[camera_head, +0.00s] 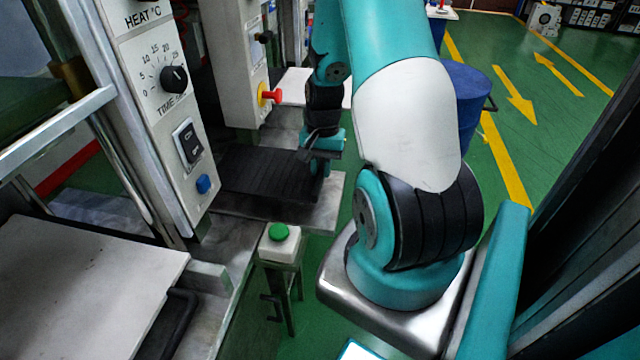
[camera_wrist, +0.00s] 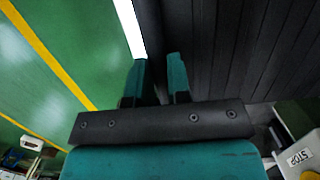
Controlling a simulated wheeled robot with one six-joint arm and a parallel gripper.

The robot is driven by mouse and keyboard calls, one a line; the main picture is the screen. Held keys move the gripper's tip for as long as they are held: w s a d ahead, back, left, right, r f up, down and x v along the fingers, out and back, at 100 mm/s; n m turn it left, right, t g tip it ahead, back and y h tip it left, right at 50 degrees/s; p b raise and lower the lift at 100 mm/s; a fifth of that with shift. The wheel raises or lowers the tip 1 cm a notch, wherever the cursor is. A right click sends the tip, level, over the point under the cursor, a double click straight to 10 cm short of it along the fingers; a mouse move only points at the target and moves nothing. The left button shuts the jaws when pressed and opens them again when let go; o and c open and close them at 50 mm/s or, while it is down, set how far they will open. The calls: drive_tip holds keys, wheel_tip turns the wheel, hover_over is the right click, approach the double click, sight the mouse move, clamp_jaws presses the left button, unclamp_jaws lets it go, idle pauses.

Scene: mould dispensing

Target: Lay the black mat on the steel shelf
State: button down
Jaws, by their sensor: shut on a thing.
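The black mat (camera_head: 262,172) is a ribbed dark sheet over the steel shelf (camera_head: 325,205), inside the press on the left of the head view. Bare steel shows along the shelf's front and right edge. I cannot tell whether the mat's whole underside touches the shelf. My gripper (camera_head: 322,160) is at the mat's right edge, shut on it. In the wrist view the two teal fingers of my gripper (camera_wrist: 156,78) stand on either side of the mat's edge, and the ribbed mat (camera_wrist: 245,50) spreads to the right.
A control panel (camera_head: 165,105) with a knob and blue button stands left of the mat. Another panel with a red and yellow knob (camera_head: 269,95) stands behind. A green button post (camera_head: 280,240) is in front. A blue drum (camera_head: 466,100) stands on the green floor.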

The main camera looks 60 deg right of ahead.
drive_tip(key=shift+f, duration=2.7)
drive_tip(key=c, duration=1.1)
unclamp_jaws()
drive_tip(key=shift+f, duration=0.1)
